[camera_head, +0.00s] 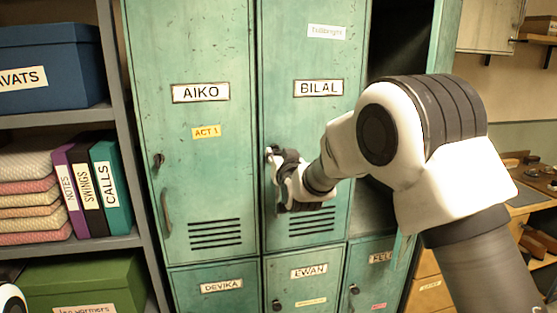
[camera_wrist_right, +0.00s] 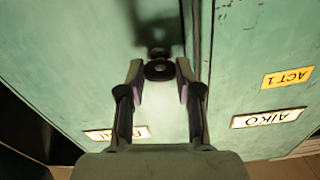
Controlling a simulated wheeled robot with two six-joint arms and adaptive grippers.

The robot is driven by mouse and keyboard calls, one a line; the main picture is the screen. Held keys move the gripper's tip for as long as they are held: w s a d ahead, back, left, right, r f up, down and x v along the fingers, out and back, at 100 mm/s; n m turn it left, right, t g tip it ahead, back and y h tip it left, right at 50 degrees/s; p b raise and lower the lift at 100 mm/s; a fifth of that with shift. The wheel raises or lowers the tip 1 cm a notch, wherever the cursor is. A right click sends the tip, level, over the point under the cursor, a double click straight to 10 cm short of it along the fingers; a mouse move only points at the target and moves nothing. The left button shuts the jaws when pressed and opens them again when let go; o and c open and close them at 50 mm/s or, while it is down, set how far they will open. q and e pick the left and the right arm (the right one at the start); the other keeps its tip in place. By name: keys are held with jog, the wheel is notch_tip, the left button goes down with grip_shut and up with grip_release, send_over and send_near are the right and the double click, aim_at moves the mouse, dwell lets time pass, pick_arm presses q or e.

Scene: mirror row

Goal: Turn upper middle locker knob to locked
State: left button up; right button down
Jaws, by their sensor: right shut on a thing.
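The upper middle locker (camera_head: 310,55) is a worn green door labelled BILAL, and it looks closed. Its dark round knob (camera_wrist_right: 159,69) sits near the door's edge, between the fingertips of my right gripper (camera_wrist_right: 160,78) in the wrist view. The right gripper (camera_head: 279,170) is shut on this knob. In the head view the knob (camera_head: 270,152) is small and partly covered by the gripper, and the way it is turned cannot be told. The door's handle is largely hidden behind the gripper. My left gripper is not in view.
The AIKO locker (camera_head: 200,55) is closed at the left, with its own knob (camera_head: 158,160) and handle (camera_head: 166,212). At the right an upper locker (camera_head: 394,45) has a dark open interior. Lower lockers stand beneath. A shelf (camera_head: 75,119) with boxes is at the far left.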

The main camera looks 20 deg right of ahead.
jog(key=shift+m+b, duration=7.4)
jog(key=shift+m, duration=0.8)
jog(key=c, duration=0.8)
grip_release()
